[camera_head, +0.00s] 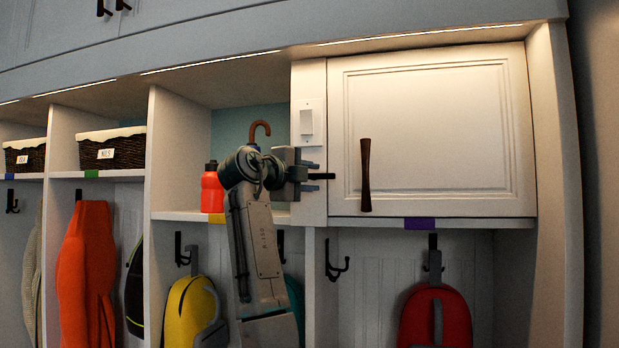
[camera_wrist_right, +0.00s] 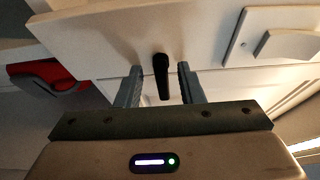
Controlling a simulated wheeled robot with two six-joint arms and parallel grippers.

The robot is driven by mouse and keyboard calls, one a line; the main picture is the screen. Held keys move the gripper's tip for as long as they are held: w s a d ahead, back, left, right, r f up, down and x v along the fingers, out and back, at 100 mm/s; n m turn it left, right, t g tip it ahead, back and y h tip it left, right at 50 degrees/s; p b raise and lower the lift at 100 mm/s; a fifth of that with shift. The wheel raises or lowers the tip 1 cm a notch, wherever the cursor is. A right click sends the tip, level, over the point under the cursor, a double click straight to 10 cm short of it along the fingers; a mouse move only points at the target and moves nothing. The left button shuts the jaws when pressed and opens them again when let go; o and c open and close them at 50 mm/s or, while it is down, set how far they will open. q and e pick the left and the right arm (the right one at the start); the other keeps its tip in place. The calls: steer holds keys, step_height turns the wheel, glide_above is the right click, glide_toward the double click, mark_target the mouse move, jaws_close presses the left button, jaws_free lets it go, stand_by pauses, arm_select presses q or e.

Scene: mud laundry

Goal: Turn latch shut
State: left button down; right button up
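The latch is a dark lever (camera_head: 323,176) mounted on the pale strip left of the cabinet door (camera_head: 438,125). It points right, roughly level, and appears to reach over the door's left edge. In the right wrist view the lever (camera_wrist_right: 161,76) stands between my two fingers, with a gap on each side. The door looks shut. My right gripper (camera_head: 308,176) is open, with one finger above and one below the lever. The latch's pivot is largely hidden by the gripper in the head view. My left gripper is not in view.
A brown door handle (camera_head: 366,175) stands upright just right of the gripper. A switch plate (camera_head: 307,121) is just above it. Backpacks, including a red one (camera_head: 436,315), hang below.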

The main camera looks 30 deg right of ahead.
steer(key=shift+s+a+f+b, duration=0.1)
steer(key=shift+s+a+b, duration=0.05)
steer(key=shift+a+b, duration=0.3)
steer(key=b+v, duration=0.4)
steer(key=v, duration=0.6)
